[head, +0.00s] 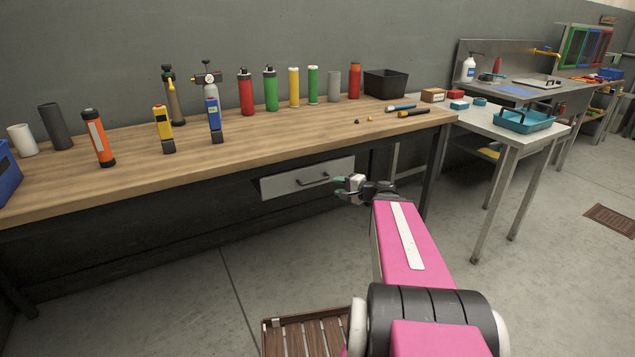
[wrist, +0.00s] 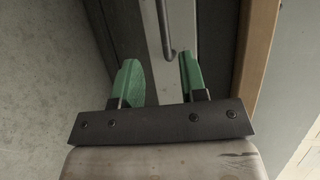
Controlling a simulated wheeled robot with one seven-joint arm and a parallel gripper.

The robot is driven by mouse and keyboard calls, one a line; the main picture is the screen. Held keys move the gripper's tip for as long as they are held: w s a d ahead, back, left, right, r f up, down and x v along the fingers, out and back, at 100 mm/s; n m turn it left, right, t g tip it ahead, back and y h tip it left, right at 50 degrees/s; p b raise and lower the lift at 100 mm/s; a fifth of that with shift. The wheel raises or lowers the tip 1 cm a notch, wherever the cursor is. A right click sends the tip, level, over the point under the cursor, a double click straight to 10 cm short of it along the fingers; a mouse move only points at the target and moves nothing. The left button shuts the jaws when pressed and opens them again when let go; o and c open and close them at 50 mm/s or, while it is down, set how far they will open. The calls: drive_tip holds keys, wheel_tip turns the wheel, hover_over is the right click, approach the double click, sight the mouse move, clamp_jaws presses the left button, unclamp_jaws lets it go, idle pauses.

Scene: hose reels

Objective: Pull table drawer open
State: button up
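The table drawer (head: 278,186) has a light grey front under the wooden workbench top. It looks shut or nearly shut; I cannot tell exactly. Its dark bar handle (head: 313,181) is on the front. My gripper (head: 342,187) is just right of the handle in the head view, in front of the drawer. In the wrist view, my gripper's green fingers (wrist: 160,78) are spread apart with nothing between them. The handle (wrist: 166,30) shows ahead of the fingertips, nearer the right finger, against the light drawer front (wrist: 152,35). No contact is visible.
The workbench (head: 200,160) carries several cylinders, torches and a black bin (head: 385,84) above the drawer. A table leg (head: 432,170) stands right of my gripper. A slatted brown crate (head: 310,338) is on the floor near my base. The floor before the drawer is clear.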

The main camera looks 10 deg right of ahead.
sight(319, 181)
drive_tip(key=x, duration=1)
drive_tip(key=shift+w+a+r, duration=0.1)
drive_tip(key=shift+w, duration=0.25)
clamp_jaws()
